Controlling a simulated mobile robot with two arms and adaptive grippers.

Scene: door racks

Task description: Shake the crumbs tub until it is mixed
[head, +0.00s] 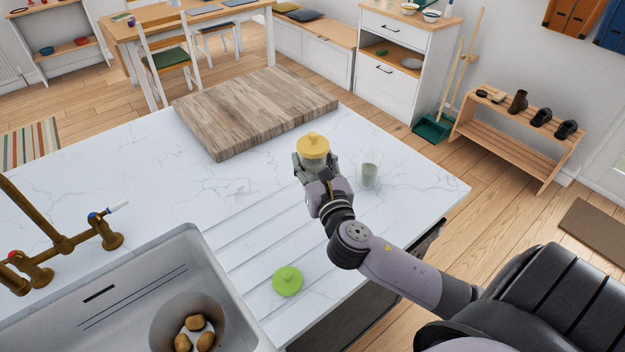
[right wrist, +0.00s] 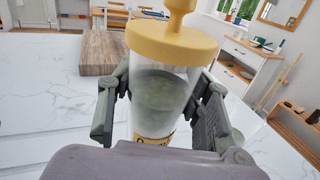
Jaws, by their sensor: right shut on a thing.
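A clear tub with a yellow knobbed lid (head: 313,146) is in my right gripper (head: 312,166), above the white worktop's far right part. In the right wrist view the tub (right wrist: 163,98) stands close to upright between the two fingers, with its yellow lid (right wrist: 172,45) on. Its contents look greyish green and cloudy. A label with a yellow edge shows low on it, mostly hidden by my gripper, so I cannot read it. The fingers press on both sides of the tub. My left gripper is out of view.
An open-looking clear jar (head: 369,174) stands just right of the held tub. A wooden board (head: 255,110) lies behind. A brass tap (head: 65,240) stands left.

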